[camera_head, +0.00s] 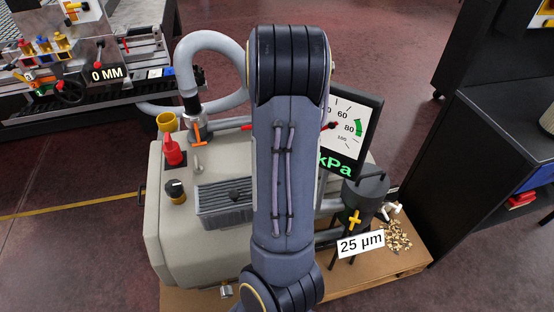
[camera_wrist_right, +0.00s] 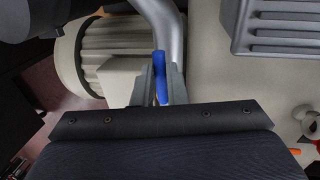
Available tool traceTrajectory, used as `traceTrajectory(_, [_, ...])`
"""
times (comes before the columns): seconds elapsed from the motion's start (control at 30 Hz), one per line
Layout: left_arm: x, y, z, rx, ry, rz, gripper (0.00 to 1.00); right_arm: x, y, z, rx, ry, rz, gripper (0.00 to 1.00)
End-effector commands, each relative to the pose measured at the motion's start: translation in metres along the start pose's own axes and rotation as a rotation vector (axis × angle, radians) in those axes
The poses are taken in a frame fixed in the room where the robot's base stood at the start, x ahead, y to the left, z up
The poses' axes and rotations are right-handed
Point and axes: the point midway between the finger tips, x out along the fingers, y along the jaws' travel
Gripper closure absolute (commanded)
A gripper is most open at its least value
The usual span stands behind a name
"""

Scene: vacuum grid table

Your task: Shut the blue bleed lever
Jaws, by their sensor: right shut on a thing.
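The blue bleed lever (camera_wrist_right: 160,72) shows in the right wrist view, upright in the picture, with a metal pipe just behind it. My right gripper (camera_wrist_right: 158,84) has its two grey fingers on either side of the lever and is shut on it. The lever's lower end and pivot are hidden between the fingers and the wrist. In the head view my arm covers the middle of the pump unit (camera_head: 190,230), and neither the lever nor the right gripper's fingers can be seen there. My left gripper is in neither view.
A gauge panel (camera_head: 349,122) with a kPa display stands behind my arm. A dark filter canister (camera_head: 366,188) with a "25 µm" label (camera_head: 360,244) is at the right. An orange-handled valve (camera_head: 197,131), red knob (camera_head: 173,149) and grey hose (camera_head: 185,60) are at the left.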

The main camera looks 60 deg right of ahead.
Motion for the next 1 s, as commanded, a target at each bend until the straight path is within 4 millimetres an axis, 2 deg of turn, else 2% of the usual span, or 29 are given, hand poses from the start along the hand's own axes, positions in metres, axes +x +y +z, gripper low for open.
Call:
traceTrajectory(0.23, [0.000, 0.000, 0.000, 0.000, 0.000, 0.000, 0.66, 0.000, 0.000, 0.000, -0.003, 0.001, 0.001, 1.00])
traceTrajectory(0.27, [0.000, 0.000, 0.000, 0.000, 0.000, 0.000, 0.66, 0.000, 0.000, 0.000, -0.003, 0.001, 0.001, 0.86])
traceTrajectory(0.43, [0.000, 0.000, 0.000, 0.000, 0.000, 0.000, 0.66, 0.000, 0.000, -0.001, -0.002, 0.001, 0.001, 0.66])
traceTrajectory(0.77, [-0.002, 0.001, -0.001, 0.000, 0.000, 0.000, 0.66, -0.005, 0.000, -0.001, -0.001, 0.002, 0.000, 0.66])
traceTrajectory(1.0, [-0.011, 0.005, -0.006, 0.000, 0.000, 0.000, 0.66, -0.045, -0.001, -0.002, -0.002, 0.006, -0.002, 0.66])
